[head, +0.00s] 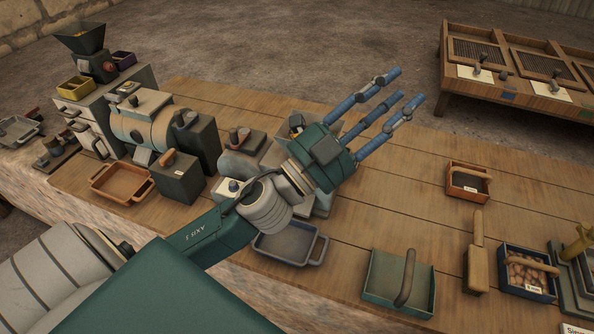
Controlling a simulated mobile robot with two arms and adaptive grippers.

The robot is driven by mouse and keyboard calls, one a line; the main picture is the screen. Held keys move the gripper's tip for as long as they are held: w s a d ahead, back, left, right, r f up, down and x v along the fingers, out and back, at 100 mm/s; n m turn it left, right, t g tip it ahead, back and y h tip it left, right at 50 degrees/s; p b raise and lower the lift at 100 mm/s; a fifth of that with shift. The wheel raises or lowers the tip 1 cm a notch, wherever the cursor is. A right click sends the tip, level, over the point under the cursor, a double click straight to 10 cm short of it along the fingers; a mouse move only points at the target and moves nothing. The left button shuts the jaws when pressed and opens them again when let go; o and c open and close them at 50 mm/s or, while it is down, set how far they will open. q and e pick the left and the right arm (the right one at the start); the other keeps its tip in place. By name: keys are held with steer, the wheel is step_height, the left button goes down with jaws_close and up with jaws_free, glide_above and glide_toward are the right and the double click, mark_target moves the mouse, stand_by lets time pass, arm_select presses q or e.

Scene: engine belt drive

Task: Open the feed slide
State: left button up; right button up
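My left arm reaches in from the lower left across the wooden bench. Its gripper (408,90) has a green palm and three blue fingers, held straight and apart with nothing between them, so it is open and empty above the bench. No part is clearly recognisable as the feed slide. A grey drum machine (142,122) stands nearer. My arm and gripper hide part of the machines in the middle. My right gripper is out of view.
A brown tray (122,183) and a dark box (180,180) stand by the drum. A grey tray (287,248) lies below my wrist. A green scoop (398,283), a wooden paddle (478,258) and small bins are at right. The bench's back middle is clear.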

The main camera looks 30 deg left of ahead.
arm_select(q)
steer(key=s+d+m+g+h, duration=0.6)
steer(key=d+m+g+h, duration=0.35)
steer(key=m, duration=0.45)
step_height(320, 180, down, 13)
steer(key=s+a+m+g+y, duration=0.1)
steer(key=a+m+g+y, duration=0.2)
steer(key=m+g+y, duration=0.45)
steer(key=w+a+f+n+y, duration=0.15)
steer(key=a+y, duration=0.25)
steer(key=a, duration=0.5)
steer(key=a+f+y, duration=0.2)
steer(key=a+y, duration=0.1)
steer(key=a, duration=0.5)
steer(key=w+a+f+y, duration=0.15)
steer(key=a+y, duration=0.25)
steer(key=a, duration=0.5)
steer(key=x, duration=0.3)
steer(key=p+x, duration=0.1)
steer(key=x, duration=0.2)
steer(key=p+x, duration=0.1)
steer(key=x, duration=0.3)
steer(key=shift+d, duration=0.3)
steer(key=shift+w+f, duration=0.2)
steer(key=shift+f, duration=0.3)
